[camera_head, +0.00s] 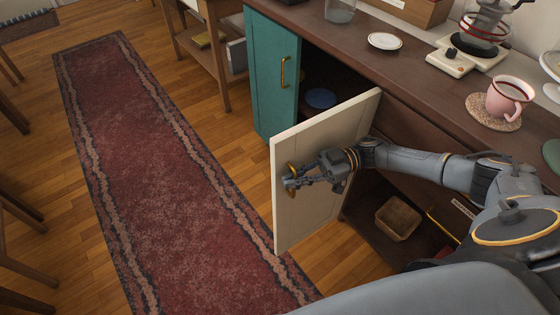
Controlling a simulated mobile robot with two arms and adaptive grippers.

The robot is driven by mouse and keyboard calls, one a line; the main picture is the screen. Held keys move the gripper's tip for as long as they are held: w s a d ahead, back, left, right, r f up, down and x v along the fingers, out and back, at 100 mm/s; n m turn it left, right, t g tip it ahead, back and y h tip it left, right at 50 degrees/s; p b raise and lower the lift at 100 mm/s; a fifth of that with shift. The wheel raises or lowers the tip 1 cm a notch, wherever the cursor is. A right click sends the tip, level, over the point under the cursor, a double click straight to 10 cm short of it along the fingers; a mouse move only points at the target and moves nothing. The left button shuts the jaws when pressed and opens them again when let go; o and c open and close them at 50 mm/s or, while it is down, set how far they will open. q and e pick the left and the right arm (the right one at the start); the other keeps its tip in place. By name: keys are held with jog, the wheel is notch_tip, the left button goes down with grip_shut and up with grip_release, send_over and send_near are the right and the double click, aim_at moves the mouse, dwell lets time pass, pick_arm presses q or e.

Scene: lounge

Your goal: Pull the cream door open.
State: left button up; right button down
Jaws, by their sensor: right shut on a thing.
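The cream door (318,204) stands swung out from the dark wooden cabinet, well open, with its free edge toward the rug. My right arm reaches in from the right across the door's face. My right gripper (290,179) is shut on the brass handle (291,170) near the door's free edge. The fingers hide part of the handle. My left gripper is not in view.
A teal door (272,80) with a brass handle is beside the cream one. A wooden box (398,217) sits inside the open cabinet. The countertop (350,40) holds a saucer (385,41) and a pink mug (507,98). A red rug (150,170) covers clear floor.

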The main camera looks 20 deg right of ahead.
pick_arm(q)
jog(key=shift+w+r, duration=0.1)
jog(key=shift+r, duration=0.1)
pick_arm(e)
jog(key=s+d+g, duration=0.1)
jog(key=s+n, duration=0.1)
jog(key=s, duration=0.1)
jog(key=shift+d+r+g, duration=0.15)
jog(key=shift+d+g, duration=0.2)
jog(key=shift+g, duration=0.05)
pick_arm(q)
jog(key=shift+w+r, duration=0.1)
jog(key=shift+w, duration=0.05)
pick_arm(e)
jog(key=c, duration=1.7)
grip_release()
jog(key=shift+c, duration=0.2)
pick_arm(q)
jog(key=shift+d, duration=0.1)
